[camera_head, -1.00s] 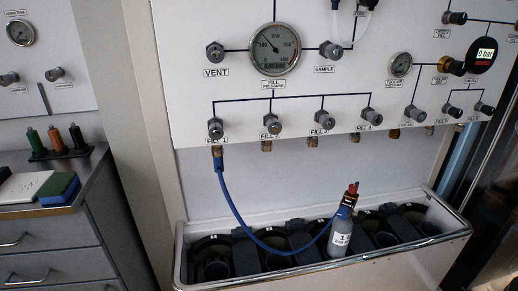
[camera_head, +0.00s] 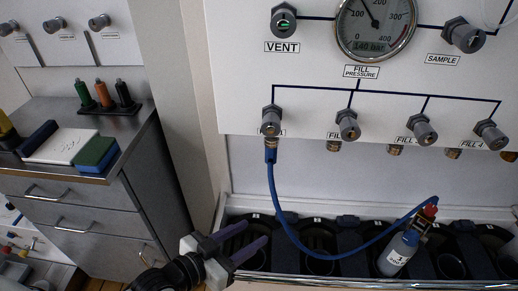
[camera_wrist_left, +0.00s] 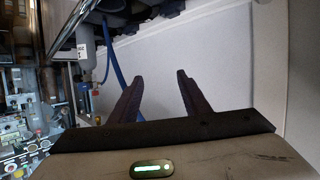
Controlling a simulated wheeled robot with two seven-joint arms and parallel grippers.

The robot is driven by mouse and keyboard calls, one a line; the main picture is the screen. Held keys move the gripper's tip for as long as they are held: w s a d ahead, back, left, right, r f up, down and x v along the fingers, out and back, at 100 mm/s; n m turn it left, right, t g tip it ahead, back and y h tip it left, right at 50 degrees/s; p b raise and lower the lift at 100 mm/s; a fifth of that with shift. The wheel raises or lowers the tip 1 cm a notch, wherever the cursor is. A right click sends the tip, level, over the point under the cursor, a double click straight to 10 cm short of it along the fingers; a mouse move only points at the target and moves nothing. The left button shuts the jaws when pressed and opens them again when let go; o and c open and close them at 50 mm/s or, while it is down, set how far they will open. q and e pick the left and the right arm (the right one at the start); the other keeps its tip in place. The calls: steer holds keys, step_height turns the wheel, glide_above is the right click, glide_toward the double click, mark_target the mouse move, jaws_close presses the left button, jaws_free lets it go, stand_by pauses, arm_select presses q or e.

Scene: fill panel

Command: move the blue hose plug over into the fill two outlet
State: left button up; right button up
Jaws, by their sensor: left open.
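The blue hose plug (camera_head: 271,152) sits in the outlet under the fill one valve (camera_head: 271,123), at the lower edge of the panel. The blue hose (camera_head: 287,222) hangs from it and loops right to a grey bottle (camera_head: 396,256) with a red and brass top. The fill two outlet (camera_head: 333,146) is a bare brass fitting below the fill two valve (camera_head: 348,125). My left gripper (camera_head: 255,236) is open and empty, below and left of the plug, apart from the hose. The hose also shows in the left wrist view (camera_wrist_left: 113,62), beyond the fingers. My right gripper is not seen.
The bottle stands in a trough (camera_head: 350,281) with several dark round holders. The fill pressure gauge (camera_head: 376,22) is above the valves.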

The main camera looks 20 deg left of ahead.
mark_target(266, 150)
arm_select(q)
steer(key=w+r+t+h, duration=0.1)
steer(key=w+r, duration=0.1)
steer(key=r, duration=0.4)
steer(key=w+a+r+m+t+h+p, duration=0.1)
steer(key=w+r, duration=0.2)
steer(key=r, duration=0.2)
steer(key=w+a+r+t+h+p, duration=0.1)
steer(key=w+r, duration=0.1)
steer(key=r, duration=0.4)
steer(key=shift+w+r+m, duration=0.15)
steer(key=shift+r+m, duration=0.15)
steer(key=shift+m, duration=0.1)
steer(key=shift+w+r, duration=0.15)
steer(key=shift+w, duration=0.15)
steer(key=x, duration=0.9)
steer(key=shift+w+d+p, duration=0.25)
steer(key=shift+p, duration=0.05)
steer(key=shift+c, duration=0.3)
jaws_close()
steer(key=shift+o, duration=0.3)
jaws_free()
